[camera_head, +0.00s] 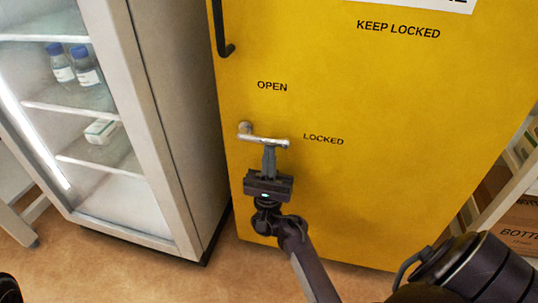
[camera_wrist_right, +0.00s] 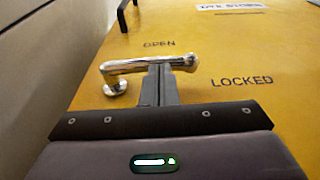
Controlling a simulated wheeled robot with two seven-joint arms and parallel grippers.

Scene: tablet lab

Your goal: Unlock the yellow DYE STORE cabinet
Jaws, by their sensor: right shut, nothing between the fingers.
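The yellow cabinet (camera_head: 390,130) fills the middle and right of the head view. Its silver lever handle (camera_head: 262,139) lies nearly level, pivot at the left, free end pointing right toward the word LOCKED. The word OPEN is above it. The lever also shows in the right wrist view (camera_wrist_right: 125,67). My right gripper (camera_head: 269,150) is shut, with its fingertips at the underside of the lever near the free end. Nothing shows between the fingers; whether they touch the lever I cannot tell. My left gripper is out of view.
A black door pull (camera_head: 226,48) is on the cabinet's upper left edge. A glass-door fridge (camera_head: 165,130) with bottles (camera_head: 86,70) stands close on the left. A shelf with a cardboard box (camera_head: 522,222) is at the right. Brown floor (camera_head: 110,262) shows in front.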

